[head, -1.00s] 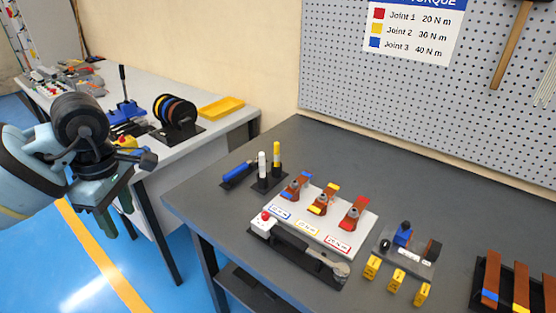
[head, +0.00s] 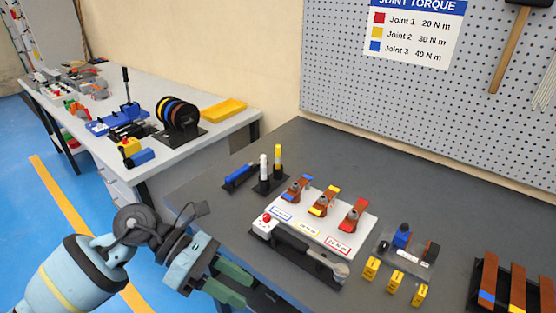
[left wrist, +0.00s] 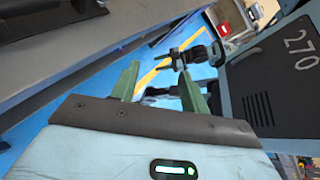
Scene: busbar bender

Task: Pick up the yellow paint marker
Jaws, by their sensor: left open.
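The yellow paint marker (head: 278,156) stands upright in a small black holder (head: 268,184) on the grey workbench. A white marker (head: 263,168) stands upright just left of it in the same holder. My left gripper (head: 240,285) is at the front left edge of the bench, nearer to me and lower in the picture than the markers, well apart from them. Its green fingers are spread and empty. The fingers also show in the left wrist view (left wrist: 158,85) with nothing between them, and no marker is seen there.
A blue-handled tool (head: 241,174) lies left of the markers. Yellow blocks (head: 396,281) stand further right. A pegboard (head: 400,100) rises behind. The bench's back left is clear.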

